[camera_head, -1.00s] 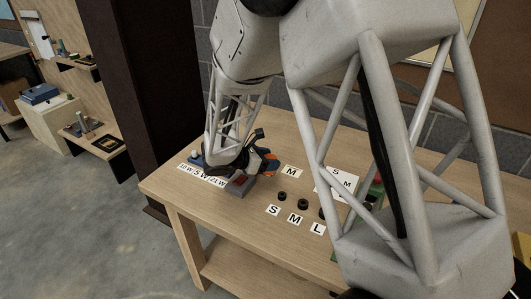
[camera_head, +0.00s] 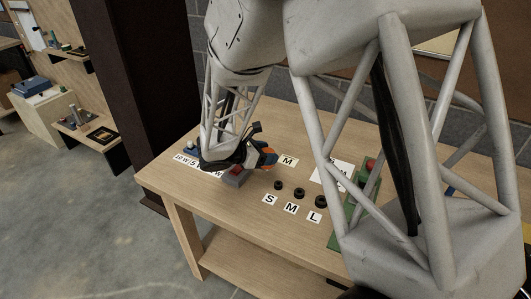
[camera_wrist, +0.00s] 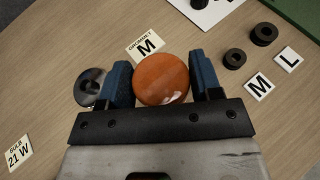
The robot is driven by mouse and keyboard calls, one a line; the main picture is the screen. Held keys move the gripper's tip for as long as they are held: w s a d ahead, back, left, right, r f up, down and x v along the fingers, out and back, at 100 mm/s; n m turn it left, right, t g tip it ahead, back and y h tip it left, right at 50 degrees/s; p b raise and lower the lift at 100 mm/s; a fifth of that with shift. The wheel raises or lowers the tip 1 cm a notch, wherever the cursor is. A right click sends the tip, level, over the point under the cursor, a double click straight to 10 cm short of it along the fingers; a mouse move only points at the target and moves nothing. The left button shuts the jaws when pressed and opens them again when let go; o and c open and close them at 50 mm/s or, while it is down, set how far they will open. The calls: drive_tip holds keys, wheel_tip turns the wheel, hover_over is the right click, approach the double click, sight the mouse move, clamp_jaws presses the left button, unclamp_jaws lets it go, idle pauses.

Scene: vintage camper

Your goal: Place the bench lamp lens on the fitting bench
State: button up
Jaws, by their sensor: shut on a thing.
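The lens is an orange, glossy round disc (camera_wrist: 161,78), between the two blue fingers of my gripper (camera_wrist: 161,84) in the wrist view. The fingers are shut on its left and right sides. In the head view my gripper (camera_head: 262,157) is low over the wooden fitting bench (camera_head: 240,215), with the orange colour showing at its end. The "GROMMET M" card (camera_wrist: 146,46) lies just beyond the lens in the wrist view. I cannot tell whether the lens touches the bench top.
A dark round part (camera_wrist: 91,88) lies left of my gripper. Black rings (camera_wrist: 234,58) lie to the right, by the M card (camera_wrist: 259,86) and L card (camera_wrist: 288,59).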

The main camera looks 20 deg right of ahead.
drive_tip(key=shift+w, duration=0.1)
drive_tip(key=w+a+r, duration=0.2)
drive_tip(key=w+a, duration=0.1)
drive_tip(key=w, duration=0.9)
drive_tip(key=w+a+r, duration=0.2)
drive_tip(key=w+a, duration=0.2)
drive_tip(key=w, duration=0.8)
drive_tip(key=shift+a, duration=0.2)
drive_tip(key=shift+f, duration=3.05)
drive_tip(key=shift+f, duration=1.9)
drive_tip(key=shift+f, duration=0.15)
